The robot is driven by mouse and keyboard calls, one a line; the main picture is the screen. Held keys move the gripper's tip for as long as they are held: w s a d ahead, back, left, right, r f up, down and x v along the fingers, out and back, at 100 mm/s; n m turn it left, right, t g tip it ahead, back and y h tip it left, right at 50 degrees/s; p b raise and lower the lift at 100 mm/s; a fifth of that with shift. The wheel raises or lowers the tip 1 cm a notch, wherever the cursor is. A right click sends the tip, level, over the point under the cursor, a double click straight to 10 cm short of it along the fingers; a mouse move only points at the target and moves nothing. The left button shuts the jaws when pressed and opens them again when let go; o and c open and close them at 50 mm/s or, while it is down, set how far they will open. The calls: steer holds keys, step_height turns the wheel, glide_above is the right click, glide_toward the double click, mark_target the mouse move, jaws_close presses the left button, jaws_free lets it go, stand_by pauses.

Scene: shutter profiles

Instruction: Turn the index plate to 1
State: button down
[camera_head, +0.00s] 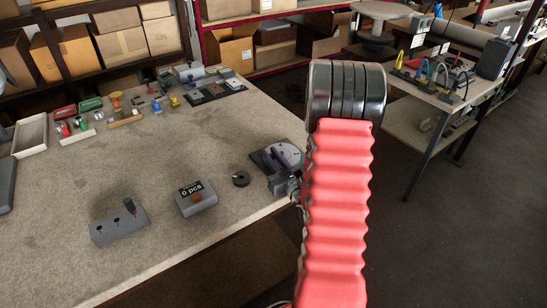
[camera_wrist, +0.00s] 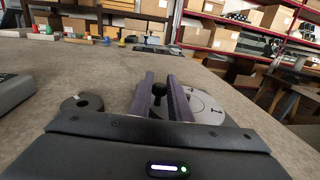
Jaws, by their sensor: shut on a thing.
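The index plate (camera_head: 293,149) is a pale disc on a dark base near the right edge of the workbench. It also shows in the wrist view (camera_wrist: 208,108), to the right of my fingers, with a dark mark on its face. My gripper (camera_head: 281,158) is over the plate, partly behind my red arm cover. In the wrist view my gripper (camera_wrist: 161,84) shows two purple fingers, shut on a dark part at the plate's middle. I cannot read which number the plate points to.
A black ring (camera_head: 241,178) lies left of the plate. A grey counter box (camera_head: 195,198) reading "0 pcs" and a grey switch box (camera_head: 119,224) stand nearer the front. Trays and small parts fill the bench's back. The middle of the workbench (camera_head: 150,160) is clear.

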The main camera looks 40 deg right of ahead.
steer(key=shift+w+a+m+g+h, duration=0.1)
steer(key=shift+w+m+g+h, duration=0.25)
steer(key=shift+m+h, duration=0.4)
steer(key=shift+w+h, duration=0.1)
steer(key=shift+h, duration=0.35)
steer(key=c, duration=1.7)
jaws_free()
steer(key=shift+o, duration=0.2)
